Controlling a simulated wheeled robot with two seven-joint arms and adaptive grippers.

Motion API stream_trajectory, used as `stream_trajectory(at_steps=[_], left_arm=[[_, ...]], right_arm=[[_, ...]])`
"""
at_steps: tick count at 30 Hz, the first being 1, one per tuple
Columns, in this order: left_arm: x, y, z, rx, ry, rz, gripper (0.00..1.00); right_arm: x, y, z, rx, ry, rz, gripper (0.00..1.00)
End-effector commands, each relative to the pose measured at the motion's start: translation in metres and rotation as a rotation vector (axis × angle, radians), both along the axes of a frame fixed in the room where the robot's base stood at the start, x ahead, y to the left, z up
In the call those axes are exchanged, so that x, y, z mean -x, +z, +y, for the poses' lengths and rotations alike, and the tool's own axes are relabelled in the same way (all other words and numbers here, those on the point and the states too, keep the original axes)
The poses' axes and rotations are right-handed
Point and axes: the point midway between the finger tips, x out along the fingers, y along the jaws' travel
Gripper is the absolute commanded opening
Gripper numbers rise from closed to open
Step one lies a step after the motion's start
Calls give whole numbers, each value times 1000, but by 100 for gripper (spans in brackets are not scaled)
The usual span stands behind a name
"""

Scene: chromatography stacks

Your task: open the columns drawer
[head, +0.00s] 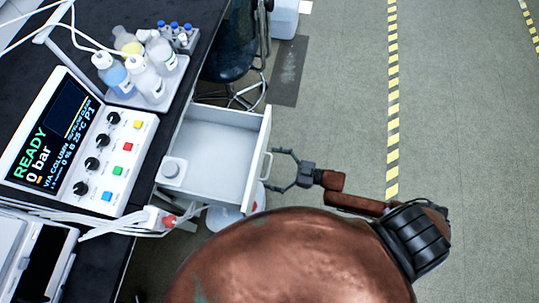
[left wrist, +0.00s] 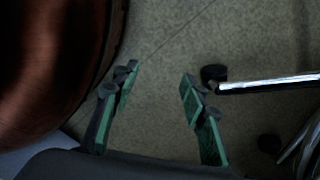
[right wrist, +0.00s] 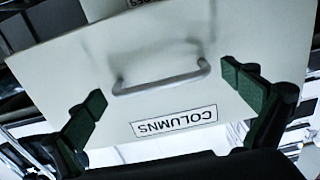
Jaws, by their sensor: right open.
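The columns drawer (head: 222,140) stands pulled out from under the bench in the head view, its pale inside showing. A small white block with a round top (head: 172,170) is in it near the bench. Its front carries a bar handle (head: 268,164). In the right wrist view the front shows an upside-down COLUMNS label (right wrist: 175,122) and the handle (right wrist: 160,82). My right gripper (head: 277,170) is open in front of the handle, fingers spread to either side and not closed on it. My left gripper (left wrist: 157,78) is open and empty above the floor.
The instrument panel (head: 75,140) and a bottle tray (head: 160,95) stand on the dark bench (head: 190,65). A stool (head: 228,60) is beyond the drawer. Tubing hangs near the drawer's near side. The floor to the right is clear, with striped tape (head: 393,100).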

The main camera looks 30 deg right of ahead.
Motion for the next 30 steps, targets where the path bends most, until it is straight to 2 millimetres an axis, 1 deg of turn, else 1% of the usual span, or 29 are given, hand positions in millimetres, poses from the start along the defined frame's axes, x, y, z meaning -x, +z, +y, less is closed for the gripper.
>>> stream_trajectory(at_steps=[6, 10, 14, 21, 27, 30], left_arm=[[-4, 1, 1, -2, 0, -6, 40], [-3, 1, 1, -2, 0, -5, 40], [-2, 1, 1, -1, 0, -4, 40], [-2, 0, 1, -1, 0, -3, 40], [-1, 0, 0, -1, 0, -2, 40], [-1, 0, 0, -1, 0, -2, 40]], right_arm=[[1, 0, -1, 0, -1, 0, 100], [7, -1, -9, 2, -2, 2, 100], [21, -2, -27, 3, -2, 4, 100], [52, -1, -67, 3, -1, 3, 100], [69, -1, -88, 2, -1, 2, 100], [72, 0, -93, 0, 0, 0, 100]])
